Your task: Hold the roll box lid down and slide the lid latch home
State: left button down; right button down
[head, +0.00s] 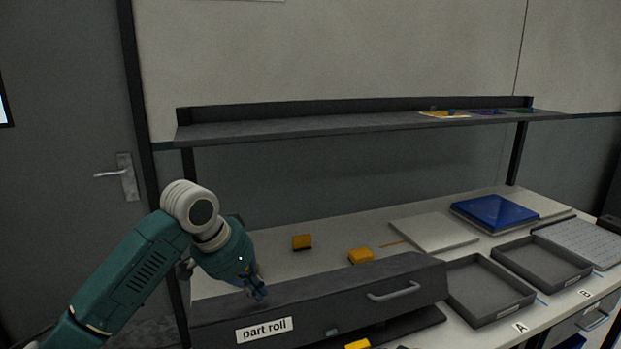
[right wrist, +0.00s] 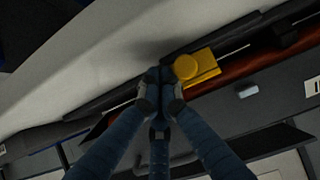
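The roll box (head: 215,335) is a dark grey box labelled "part roll" on the bench in the head view. Its lid (head: 340,285) carries a grey bar handle (head: 394,291). My left gripper (head: 257,291) is at the lid's left part, pointing down; contact and finger gap are unclear. In the right wrist view a yellow block with a round knob (right wrist: 197,67), which looks like the latch, sits beside a reddish-brown strip. My right gripper (right wrist: 160,76) has its fingers together, just left of the yellow block, with nothing visible between them. It is outside the head view.
Two yellow blocks (head: 302,242) (head: 360,255) lie on the bench behind the box. Grey trays (head: 487,312) (head: 580,283) stand to the right, with a blue item (head: 494,212) behind them. A shelf (head: 340,126) spans above the bench.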

aim_at(263, 314)
pick_arm(q)
jog(key=shift+f, duration=0.2)
dwell(0.4)
jog(key=shift+f, duration=0.45)
jog(key=shift+s+d+f, duration=0.3)
jog(key=shift+s+f, duration=0.25)
jog(key=shift+s, duration=0.2)
jog(key=shift+s+d+f, duration=0.25)
jog(key=shift+s+f, duration=0.25)
jog(key=shift+s, duration=0.2)
dwell(5.5)
